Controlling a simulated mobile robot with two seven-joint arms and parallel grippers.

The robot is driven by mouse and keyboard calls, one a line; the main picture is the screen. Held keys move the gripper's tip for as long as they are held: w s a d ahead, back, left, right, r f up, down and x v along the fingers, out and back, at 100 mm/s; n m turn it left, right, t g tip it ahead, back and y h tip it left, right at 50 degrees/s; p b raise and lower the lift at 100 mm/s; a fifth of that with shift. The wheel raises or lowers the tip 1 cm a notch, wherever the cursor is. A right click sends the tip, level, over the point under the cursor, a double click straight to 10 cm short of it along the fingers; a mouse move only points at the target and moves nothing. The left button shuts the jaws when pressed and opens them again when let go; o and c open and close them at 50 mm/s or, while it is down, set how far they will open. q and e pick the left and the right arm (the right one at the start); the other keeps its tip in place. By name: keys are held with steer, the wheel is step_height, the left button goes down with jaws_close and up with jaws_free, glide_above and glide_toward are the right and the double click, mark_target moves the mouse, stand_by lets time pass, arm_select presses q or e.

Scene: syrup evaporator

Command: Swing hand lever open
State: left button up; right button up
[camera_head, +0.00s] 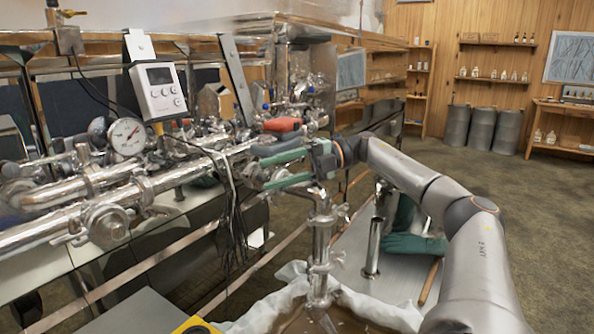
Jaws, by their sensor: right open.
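A lever with a red-orange grip (283,124) lies near-level over the steel pipework, right of centre. I cannot tell for sure that it is the task's hand lever. My right gripper (264,172) comes in from the right just below this grip, its green-padded fingers pointing left and spread apart. The red-orange grip lies above the fingers, not between them. A bright metal fitting shows by the fingertips; I cannot tell whether they touch it. My left gripper is not in view.
A dial gauge (127,136) and a white digital controller (159,92) sit on the pipework at left, with black cables hanging near my right gripper. A vertical steel pipe (320,245) stands below the gripper. Green gloves (413,245) lie at lower right. Open floor lies behind.

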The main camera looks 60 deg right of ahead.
steer(key=p+v, duration=0.1)
steer(key=v, duration=0.5)
